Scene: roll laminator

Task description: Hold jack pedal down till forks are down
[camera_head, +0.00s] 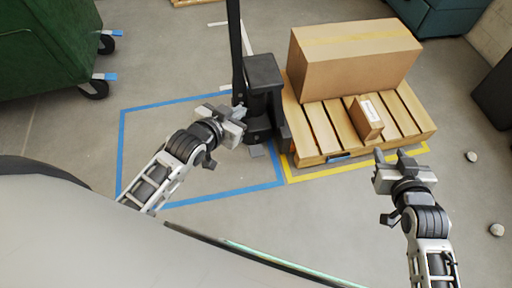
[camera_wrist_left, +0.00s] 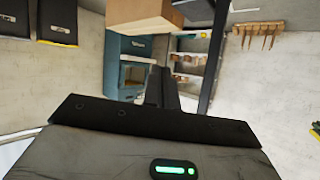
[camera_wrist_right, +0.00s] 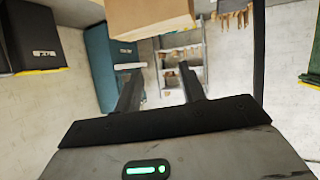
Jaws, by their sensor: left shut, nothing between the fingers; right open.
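The black pallet jack (camera_head: 262,85) stands upright at the left end of the wooden pallet (camera_head: 312,158), its dark handle (camera_head: 234,40) rising out of the top of the head view. A small grey plate (camera_head: 256,151) low at the jack's base may be the pedal; I cannot tell for sure. The forks are hidden under the pallet, so their height does not show. My left gripper (camera_head: 240,113) is shut and empty, just in front of the jack body; contact cannot be told. My right gripper (camera_head: 397,155) is open and empty, near the pallet's front right corner.
A large carton (camera_head: 350,58) and a small carton (camera_head: 366,118) sit on the pallet. Blue tape (camera_head: 122,150) and yellow tape (camera_head: 330,171) mark the floor. A green wheeled bin (camera_head: 45,45) stands at upper left. Stones (camera_head: 472,157) lie at right.

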